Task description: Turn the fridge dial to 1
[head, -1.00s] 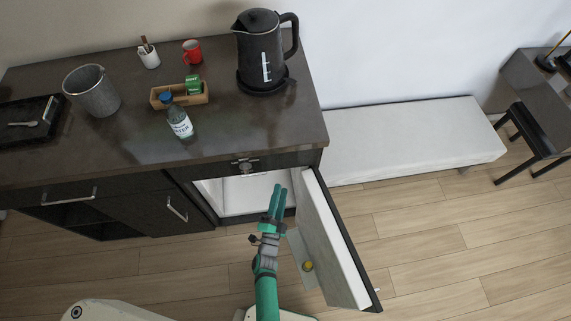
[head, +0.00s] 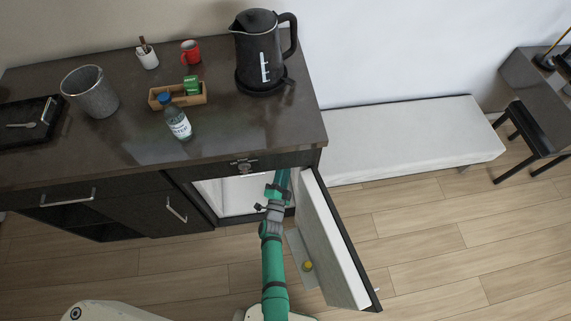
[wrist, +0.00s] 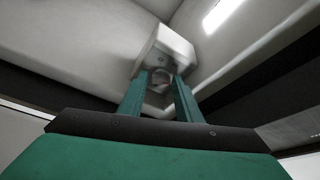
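The fridge (head: 215,195) under the counter stands open, its door (head: 338,245) swung out to the right. In the wrist view a pale box-shaped housing (wrist: 167,48) sits in an inner corner of the fridge. A small round grey dial (wrist: 162,76) shows on it, partly framed by my fingers. My gripper (wrist: 160,80) is open, one finger either side of the dial in the picture; I cannot tell whether they touch it. In the head view my gripper (head: 284,178) reaches into the fridge opening, its tips hidden under the counter edge. The dial's number is not readable.
The counter (head: 120,145) overhangs the opening. A kettle (head: 258,55), bottle (head: 178,123) and wooden box (head: 190,100) stand on it. Bare floor lies right of the door.

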